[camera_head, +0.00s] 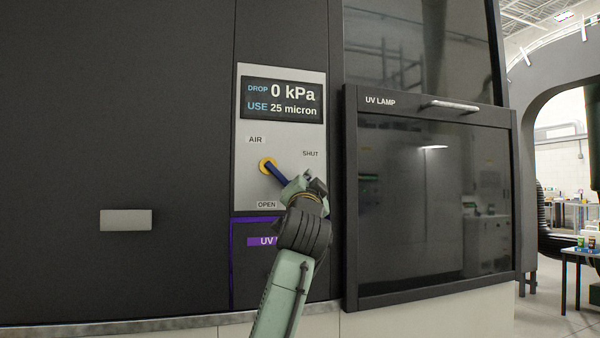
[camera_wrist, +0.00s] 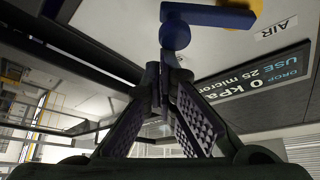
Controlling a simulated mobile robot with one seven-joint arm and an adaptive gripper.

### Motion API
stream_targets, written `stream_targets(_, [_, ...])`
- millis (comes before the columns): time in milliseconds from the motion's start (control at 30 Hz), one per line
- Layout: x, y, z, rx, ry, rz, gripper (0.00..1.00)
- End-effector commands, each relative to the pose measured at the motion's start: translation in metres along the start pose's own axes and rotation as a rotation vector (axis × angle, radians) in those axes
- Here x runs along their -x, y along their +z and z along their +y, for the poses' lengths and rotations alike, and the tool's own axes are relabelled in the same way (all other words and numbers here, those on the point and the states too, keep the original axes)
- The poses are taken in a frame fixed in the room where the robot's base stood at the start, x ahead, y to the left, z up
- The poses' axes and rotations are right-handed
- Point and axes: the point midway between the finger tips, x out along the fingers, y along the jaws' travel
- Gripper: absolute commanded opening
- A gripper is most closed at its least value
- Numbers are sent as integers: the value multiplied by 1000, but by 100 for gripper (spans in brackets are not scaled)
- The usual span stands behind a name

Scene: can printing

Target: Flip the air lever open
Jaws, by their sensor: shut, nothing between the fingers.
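The air lever (camera_head: 275,173) is a dark blue handle on a yellow round hub on the grey control panel (camera_head: 285,135). It slants down to the right from the hub, between the SHUT label at right and the OPEN label below. My gripper (camera_head: 300,186) is at the lever's outer end and hides its tip in the head view. In the wrist view the lever (camera_wrist: 210,15) ends in a round blue knob (camera_wrist: 175,35). My gripper (camera_wrist: 165,67) is shut with its tips right at the knob; whether they touch it I cannot tell. Nothing is between the fingers.
The panel's display (camera_head: 282,100) reads DROP 0 kPa and USE 25 micron. A UV lamp cabinet (camera_head: 430,200) with a bar handle (camera_head: 455,106) stands out just right of my arm. A purple-edged UV panel (camera_head: 240,265) lies below. The dark wall at left is mostly flat.

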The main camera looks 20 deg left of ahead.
Motion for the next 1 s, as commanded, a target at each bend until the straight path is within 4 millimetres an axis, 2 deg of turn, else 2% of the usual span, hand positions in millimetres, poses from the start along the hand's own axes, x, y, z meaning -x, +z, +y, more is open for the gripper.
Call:
stream_targets(300, [12,20,0,-229,125,-2,0])
stream_targets(600, [23,40,0,-228,129,-2,0])
stream_targets(1000, [31,53,-8,-227,126,-1,0])
